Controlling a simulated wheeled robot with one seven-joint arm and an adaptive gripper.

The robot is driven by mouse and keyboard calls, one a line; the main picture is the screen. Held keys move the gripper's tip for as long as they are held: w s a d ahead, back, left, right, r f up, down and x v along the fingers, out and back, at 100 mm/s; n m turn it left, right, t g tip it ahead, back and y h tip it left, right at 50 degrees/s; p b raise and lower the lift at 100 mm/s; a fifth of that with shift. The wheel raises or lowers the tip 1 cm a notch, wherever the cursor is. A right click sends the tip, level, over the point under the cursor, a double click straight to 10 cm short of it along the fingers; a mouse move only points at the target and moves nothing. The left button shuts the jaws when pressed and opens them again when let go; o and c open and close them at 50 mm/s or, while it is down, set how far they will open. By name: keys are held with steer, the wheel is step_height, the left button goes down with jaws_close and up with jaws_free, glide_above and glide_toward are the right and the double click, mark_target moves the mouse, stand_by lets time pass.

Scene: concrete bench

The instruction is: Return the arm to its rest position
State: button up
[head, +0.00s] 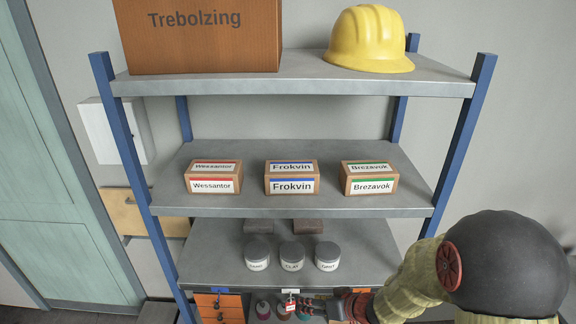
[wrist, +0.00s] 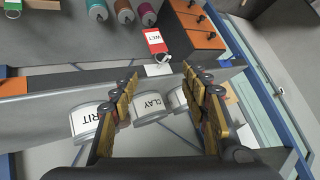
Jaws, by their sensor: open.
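My gripper (head: 325,306) is at the lower right of the head view, in front of the edge of the lower shelf. In the wrist view my gripper (wrist: 158,78) has its two fingers spread apart with nothing between them, so it is open and empty. A red and white tag reading WET (wrist: 155,42) with a ring is at the shelf edge, just beyond the fingertips and apart from them. The tag also shows in the head view (head: 291,304). My arm comes in from the right; its rest position is not marked in view.
The shelf rack has blue posts (head: 465,140). On the lower shelf (head: 370,250) stand three lidded jars, including CLAY (head: 292,257). The middle shelf holds Wessantor (head: 213,177), Frokvin (head: 292,177) and Brezavok (head: 369,178) boxes. A yellow helmet (head: 368,40) and Trebolzing box (head: 200,45) are on top. Orange drawers (head: 218,307) are below.

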steer(key=s+d+f+g+h, duration=0.1)
steer(key=d+f+h, duration=0.1)
steer(key=d, duration=0.3)
steer(key=s+d+f+h, duration=0.1)
steer(key=d+f+h, duration=0.2)
steer(key=d, duration=0.1)
steer(key=s+d+r+m+g+h+b, duration=0.2)
steer(key=s+d+r+h+b, duration=0.3)
steer(key=d, duration=0.4)
steer(key=s+a+r+m+t+y+b, duration=0.1)
steer(key=s+a+r+b, duration=0.2)
steer(key=s+b, duration=0.4)
steer(key=s+a+r+y+b, duration=0.2)
steer(key=s+a+r+b, duration=0.1)
steer(key=s+b, duration=0.5)
steer(key=shift+s+a+r+m+t, duration=0.3)
steer(key=shift+s+a+m+t, duration=0.1)
steer(key=shift+s+a, duration=0.4)
steer(key=shift+w+a, duration=0.1)
steer(key=shift+w, duration=0.1)
